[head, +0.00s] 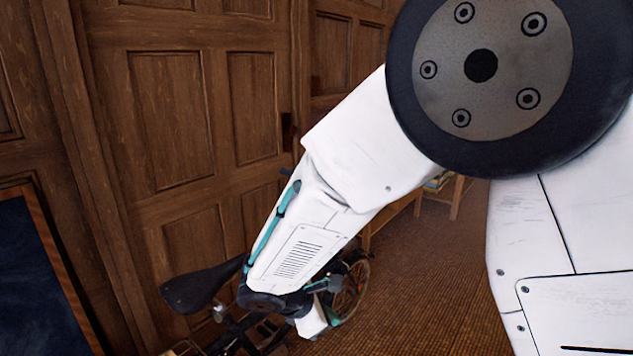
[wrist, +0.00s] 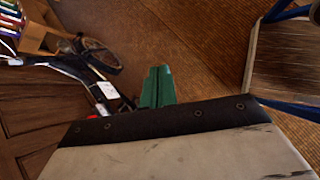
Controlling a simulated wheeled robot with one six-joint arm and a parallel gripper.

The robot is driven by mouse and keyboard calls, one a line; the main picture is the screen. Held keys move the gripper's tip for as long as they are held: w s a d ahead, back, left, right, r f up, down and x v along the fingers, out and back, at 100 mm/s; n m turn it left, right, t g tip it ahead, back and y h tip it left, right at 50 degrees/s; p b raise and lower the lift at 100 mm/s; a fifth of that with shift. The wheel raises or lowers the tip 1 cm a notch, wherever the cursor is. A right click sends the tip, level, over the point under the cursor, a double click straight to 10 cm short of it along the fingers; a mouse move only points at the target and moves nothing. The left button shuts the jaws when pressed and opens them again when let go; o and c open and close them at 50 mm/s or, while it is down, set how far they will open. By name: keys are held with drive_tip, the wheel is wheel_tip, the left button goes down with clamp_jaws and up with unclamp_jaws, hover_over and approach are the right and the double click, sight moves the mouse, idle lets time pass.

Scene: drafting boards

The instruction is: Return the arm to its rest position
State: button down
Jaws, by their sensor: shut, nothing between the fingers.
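My white arm (head: 310,240) reaches from the upper right down to the lower middle in the head view, with a large dark round joint near the top. Its far end is low, in front of a bicycle. In the wrist view my gripper (wrist: 157,86) shows as green fingers close together, shut and empty, past the dark edge of my wrist. In the head view I cannot clearly make out the fingers. Nothing is held.
A bicycle with a dark saddle (head: 200,287) stands behind my arm's end; its wheel (wrist: 100,57) also shows in the wrist view. A wooden door (head: 170,110) is behind. A dark framed board (head: 30,270) stands left. Brown floor (head: 440,290) is open right of the arm.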

drive_tip(key=s+d+r+m+g+y, duration=0.1)
drive_tip(key=s+d+r+m+y, duration=0.2)
drive_tip(key=s+d+r+m, duration=0.6)
drive_tip(key=s+d+r+m+g+y, duration=0.2)
drive_tip(key=s+d+r+m, duration=0.8)
drive_tip(key=s+d, duration=0.5)
drive_tip(key=shift+s+r+m+y, duration=0.15)
drive_tip(key=shift+s+m+y, duration=0.05)
drive_tip(key=shift+m+y, duration=0.75)
